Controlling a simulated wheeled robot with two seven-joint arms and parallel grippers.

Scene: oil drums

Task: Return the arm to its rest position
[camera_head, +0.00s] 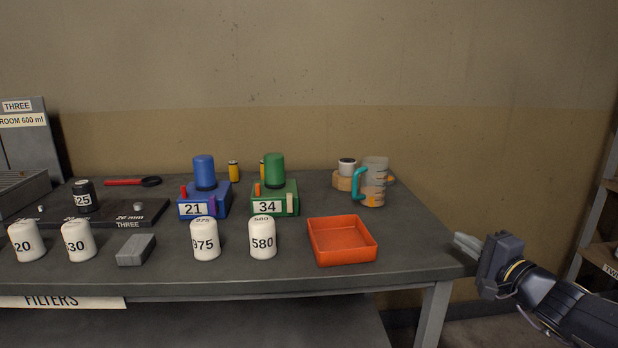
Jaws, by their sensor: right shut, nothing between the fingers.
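My right gripper (467,245) is in the camera_head view at the lower right, just by the right end of the grey workbench (420,245). Its arm comes in from the lower right corner. Its fingers are together, point left and hold nothing. The nearest thing on the bench is the empty orange tray (341,240), well to the left of the fingertips. Whether the fingertips touch the bench edge I cannot tell. My left gripper is not in view.
A measuring jug (374,182) stands at the bench's back right. Blue (204,199) and green (275,197) numbered units stand mid-bench, with white canisters (262,238) in front. A shelf rack (597,215) stands at far right. The bench's right front corner is bare.

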